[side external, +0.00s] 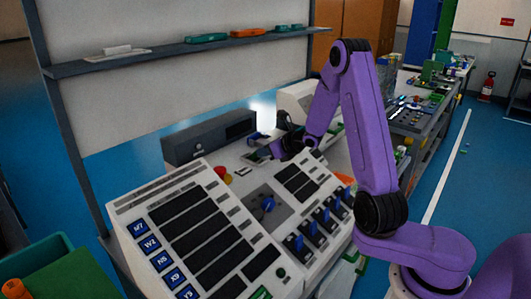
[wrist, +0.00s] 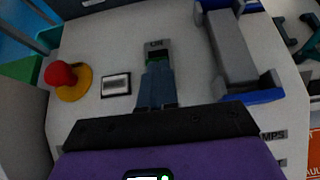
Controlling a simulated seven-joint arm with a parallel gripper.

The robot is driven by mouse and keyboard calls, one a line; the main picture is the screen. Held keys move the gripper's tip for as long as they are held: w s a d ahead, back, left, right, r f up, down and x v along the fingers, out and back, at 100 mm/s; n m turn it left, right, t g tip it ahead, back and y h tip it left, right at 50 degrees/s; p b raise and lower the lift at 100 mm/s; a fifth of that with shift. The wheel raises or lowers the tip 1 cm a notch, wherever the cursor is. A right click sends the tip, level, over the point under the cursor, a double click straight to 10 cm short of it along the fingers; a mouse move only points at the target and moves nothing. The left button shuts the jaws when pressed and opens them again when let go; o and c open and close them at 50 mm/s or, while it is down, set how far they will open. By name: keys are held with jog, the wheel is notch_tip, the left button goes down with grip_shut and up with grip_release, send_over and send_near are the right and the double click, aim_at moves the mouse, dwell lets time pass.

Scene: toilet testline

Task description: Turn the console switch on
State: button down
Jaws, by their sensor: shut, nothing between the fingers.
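In the wrist view a grey plate marked "ON" (wrist: 157,44) sits on the light console panel (wrist: 190,75), with a bit of green below it. This looks like the console switch; the rest of it is hidden by my fingers. My gripper (wrist: 155,72) is shut and empty, its fingertips just below the "ON" mark. I cannot tell whether they touch the switch. In the side external view my gripper (side external: 259,155) is low over the back part of the console (side external: 150,200), and the switch cannot be made out there.
A red mushroom button (wrist: 61,75) on a yellow base stands left of my fingers, beside a small silver plate (wrist: 116,85). A grey bar with blue ends (wrist: 232,50) rises close on the right. Blue levers (side external: 318,227) line the console's front right. A shelf (side external: 180,50) is above.

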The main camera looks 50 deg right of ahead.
jog(key=shift+w+r, duration=0.15)
jog(key=shift+r, duration=0.05)
jog(key=shift+w+r+g, duration=0.2)
jog(key=shift+w+g, duration=0.05)
jog(key=shift+g, duration=0.45)
jog(key=shift+w+r, duration=0.25)
jog(key=shift+w, duration=0.25)
jog(key=shift+w+r, duration=0.25)
jog(key=shift+w, duration=0.2)
jog(key=shift+r, duration=0.1)
dwell(0.5)
jog(key=shift+r, duration=0.7)
jog(key=shift+r, duration=0.1)
jog(key=shift+s+r, duration=0.1)
jog(key=shift+r, duration=0.15)
notch_tip(320, 180, up, 9)
send_over(259, 162)
jog(key=s, duration=0.3)
jog(key=shift+a, duration=0.1)
